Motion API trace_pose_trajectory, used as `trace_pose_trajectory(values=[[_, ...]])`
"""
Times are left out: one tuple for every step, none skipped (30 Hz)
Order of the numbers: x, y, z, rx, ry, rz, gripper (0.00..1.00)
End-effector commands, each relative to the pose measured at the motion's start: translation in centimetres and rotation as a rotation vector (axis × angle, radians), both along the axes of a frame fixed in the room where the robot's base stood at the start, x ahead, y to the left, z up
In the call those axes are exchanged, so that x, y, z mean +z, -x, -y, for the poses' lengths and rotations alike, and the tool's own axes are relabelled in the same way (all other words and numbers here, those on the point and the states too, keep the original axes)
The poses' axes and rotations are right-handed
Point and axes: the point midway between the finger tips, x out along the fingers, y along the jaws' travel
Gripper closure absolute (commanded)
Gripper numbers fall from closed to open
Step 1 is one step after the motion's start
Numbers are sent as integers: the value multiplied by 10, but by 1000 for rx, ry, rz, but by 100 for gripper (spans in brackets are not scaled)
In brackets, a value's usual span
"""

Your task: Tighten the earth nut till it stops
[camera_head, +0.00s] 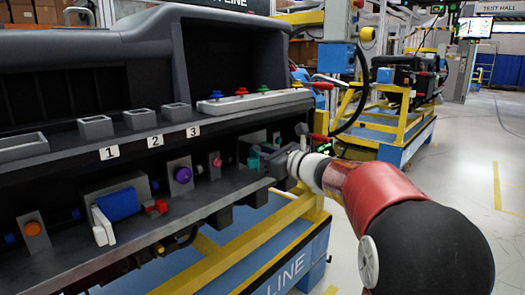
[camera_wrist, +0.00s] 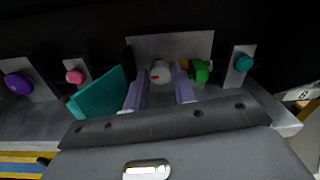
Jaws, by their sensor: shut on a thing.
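The earth nut (camera_wrist: 161,72) appears to be the pale round piece with a small red mark, in front of a grey backing plate (camera_wrist: 145,50) in the wrist view. My gripper (camera_wrist: 160,86) has its two pale purple fingers on either side of it, closed on it. In the head view my gripper (camera_head: 272,160) reaches from the right into the lower shelf of the dashboard module; the nut is hidden there.
A teal flap (camera_wrist: 100,93) stands close left of the fingers, and a green connector (camera_wrist: 201,71) close right. Pink (camera_wrist: 75,76), purple (camera_wrist: 18,83) and teal (camera_wrist: 244,63) knobs sit on nearby plates. The shelf edge (camera_head: 110,242) runs along the front.

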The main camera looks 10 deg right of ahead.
Motion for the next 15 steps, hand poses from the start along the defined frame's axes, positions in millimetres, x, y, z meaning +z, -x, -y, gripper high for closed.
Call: trace_pose_trajectory(values=[[-2,0,1,-2,-2,-6,97],[-2,0,1,-2,-4,-7,97],[-3,0,1,-2,-4,-8,97],[-3,0,1,-2,-4,-8,97],[-3,0,1,-2,-4,-8,97],[-3,0,1,-1,-4,-8,97],[-3,0,1,-1,-4,-8,97],[-3,0,1,-1,-4,-8,97],[-3,0,1,-1,-4,-8,97],[-3,0,1,-1,-4,-8,97],[-3,0,1,-1,-3,-8,97],[-3,0,1,-1,-3,-8,73],[-3,0,1,-1,-3,-8,69],[-3,0,1,-1,-3,-8,65],[-3,0,1,-1,-3,-7,65]])
